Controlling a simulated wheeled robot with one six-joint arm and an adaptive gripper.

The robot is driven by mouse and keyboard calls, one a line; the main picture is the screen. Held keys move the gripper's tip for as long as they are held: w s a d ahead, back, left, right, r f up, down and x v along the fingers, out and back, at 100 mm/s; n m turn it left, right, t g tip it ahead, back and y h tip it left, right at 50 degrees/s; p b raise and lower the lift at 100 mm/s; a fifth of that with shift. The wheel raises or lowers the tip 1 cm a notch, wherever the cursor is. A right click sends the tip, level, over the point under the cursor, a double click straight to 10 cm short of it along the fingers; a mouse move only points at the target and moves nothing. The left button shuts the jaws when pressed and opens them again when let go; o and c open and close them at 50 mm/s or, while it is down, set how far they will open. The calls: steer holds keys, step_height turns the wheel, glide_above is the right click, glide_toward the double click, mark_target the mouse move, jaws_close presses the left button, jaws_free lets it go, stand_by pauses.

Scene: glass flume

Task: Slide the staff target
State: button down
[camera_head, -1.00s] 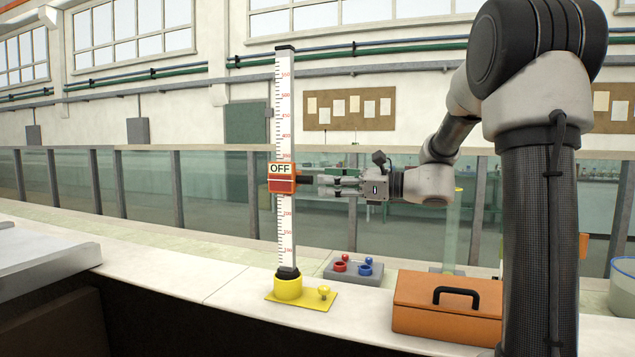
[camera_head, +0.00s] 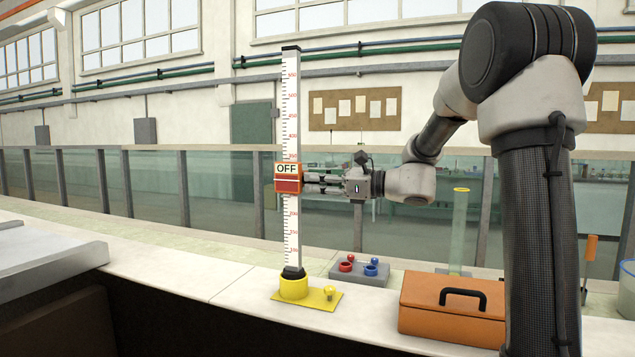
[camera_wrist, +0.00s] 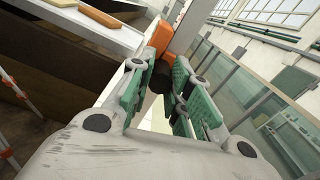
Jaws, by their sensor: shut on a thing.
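The staff (camera_head: 292,230) is a tall white graduated rod with red marks, upright in a yellow base (camera_head: 294,288) on the ledge. My gripper (camera_head: 310,184) reaches in from the right, level with the target. In the wrist view my gripper (camera_wrist: 160,85) has its green-padded fingers closed on a dark knob (camera_wrist: 161,78) at the side of the orange target (camera_wrist: 160,42). The finger contact is partly hidden in the head view.
A clear cylinder (camera_head: 460,230) stands behind. The glass flume wall (camera_head: 235,200) runs behind the ledge.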

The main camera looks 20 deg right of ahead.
steer(key=c, duration=1.3)
jaws_free()
steer(key=shift+d, duration=0.1)
steer(key=v, duration=1.2)
steer(key=shift+r, duration=0.1)
